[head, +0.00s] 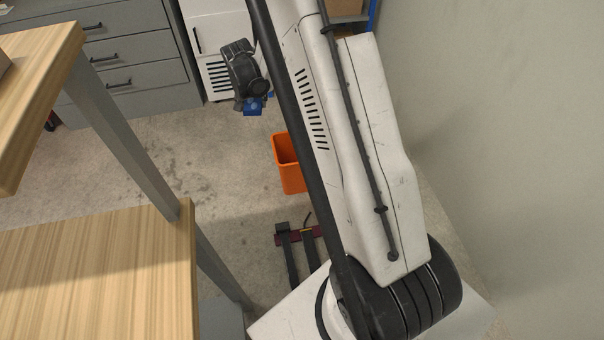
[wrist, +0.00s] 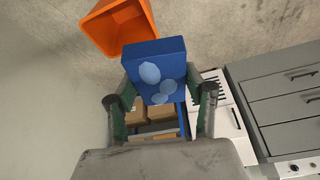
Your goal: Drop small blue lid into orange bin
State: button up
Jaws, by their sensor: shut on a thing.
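The small blue lid (wrist: 155,60) is a blue block-like piece with several pale blue ovals on its face. My gripper (wrist: 163,98) is shut on it, with one finger on each side in the wrist view. In the head view the lid (head: 254,107) hangs below my gripper (head: 248,98), in the air over the floor. The orange bin (head: 287,165) stands on the floor, lower and to the right of the lid there, partly hidden by my arm. In the wrist view the open bin (wrist: 112,28) shows beyond the lid at upper left; the lid is outside it.
Wooden worktops (head: 100,270) on grey legs fill the left side. A grey drawer cabinet (head: 130,50) and a white cabinet (head: 215,45) stand at the back. Cardboard boxes (wrist: 162,110) sit on a blue-framed shelf. A plain wall (head: 510,120) is at right. Floor around the bin is mostly clear.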

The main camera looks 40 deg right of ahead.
jog(key=d+f+m+b, duration=0.2)
jog(key=d+f+b, duration=0.2)
jog(key=d+f, duration=0.3)
jog(key=d+f+m+g+h+b, duration=0.1)
jog(key=d+f+m+b, duration=0.2)
jog(key=f, duration=1.2)
jog(key=d+f+m+g+b, duration=0.1)
jog(key=d+f+m+b, duration=0.1)
jog(key=d+f+b, duration=0.5)
jog(key=d+f, duration=0.4)
jog(key=d, duration=0.1)
jog(key=shift+d+m+h, duration=0.25)
jog(key=shift+m+h, duration=0.15)
jog(key=shift+f, duration=0.1)
jog(key=o, duration=1.1)
jog(key=shift+o, duration=0.2)
jog(key=v, duration=1.2)
jog(key=shift+w, duration=0.1)
